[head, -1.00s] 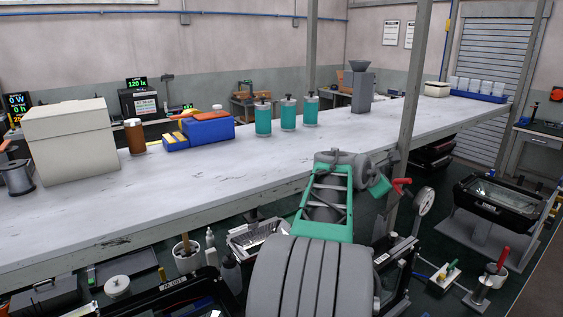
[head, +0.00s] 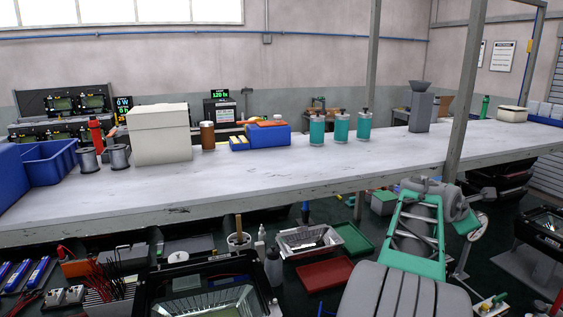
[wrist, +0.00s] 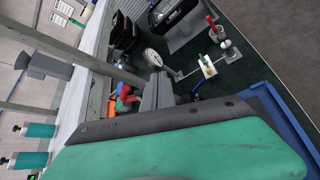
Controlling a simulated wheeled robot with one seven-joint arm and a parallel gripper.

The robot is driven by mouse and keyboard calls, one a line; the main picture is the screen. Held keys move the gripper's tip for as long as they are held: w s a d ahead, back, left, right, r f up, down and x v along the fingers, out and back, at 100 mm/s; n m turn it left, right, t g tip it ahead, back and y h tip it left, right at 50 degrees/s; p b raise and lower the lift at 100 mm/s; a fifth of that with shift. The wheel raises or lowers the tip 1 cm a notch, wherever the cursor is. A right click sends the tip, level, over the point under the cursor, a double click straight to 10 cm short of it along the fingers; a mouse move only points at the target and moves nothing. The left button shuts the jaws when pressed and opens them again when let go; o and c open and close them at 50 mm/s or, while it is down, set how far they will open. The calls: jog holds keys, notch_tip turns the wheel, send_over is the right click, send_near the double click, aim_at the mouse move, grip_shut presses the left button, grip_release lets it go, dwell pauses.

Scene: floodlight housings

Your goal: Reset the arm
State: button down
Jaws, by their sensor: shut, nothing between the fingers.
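My arm reaches out low at the right of the head view, in front of the bench. Its teal and grey end part hides most of the gripper there. In the wrist view, my gripper (wrist: 158,92) shows as grey fingers beyond a large teal and black part of my own arm. The fingers are shut and hold nothing. They are over the floor area beside the long bench (head: 290,178), apart from the things on its top.
On the bench are a cream box (head: 160,138), a blue case (head: 268,135), several teal jars (head: 341,128) and a grey funnel-topped device (head: 420,108). A grey post (head: 466,90) stands close to my arm. A black floodlight housing (head: 200,285) and trays (head: 325,274) lie below.

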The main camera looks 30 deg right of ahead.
jog(key=w+a+f+m+y, duration=0.1)
jog(key=a+f+m+y, duration=0.4)
jog(key=f+m, duration=0.45)
jog(key=a+f+m+y, duration=0.2)
jog(key=a+f+m, duration=0.6)
jog(key=m, duration=0.2)
jog(key=w+a+f+m+y, duration=0.1)
jog(key=a+f+y, duration=0.1)
jog(key=a, duration=0.5)
jog(key=w+a+f+m+y, duration=0.1)
jog(key=w+a+f+m, duration=0.15)
jog(key=a, duration=0.45)
jog(key=w+a+r+n+t+y, duration=0.1)
jog(key=a+n, duration=0.3)
jog(key=a, duration=0.7)
jog(key=w+a+r+n+t, duration=0.2)
jog(key=w+a+n, duration=0.2)
jog(key=a, duration=0.8)
jog(key=w+a+r+n+t+y, duration=0.1)
jog(key=w+a+r+n, duration=0.1)
jog(key=a, duration=0.9)
jog(key=shift+w+a+r+n+y, duration=0.25)
jog(key=shift+w+n, duration=0.35)
jog(key=shift+n, duration=0.4)
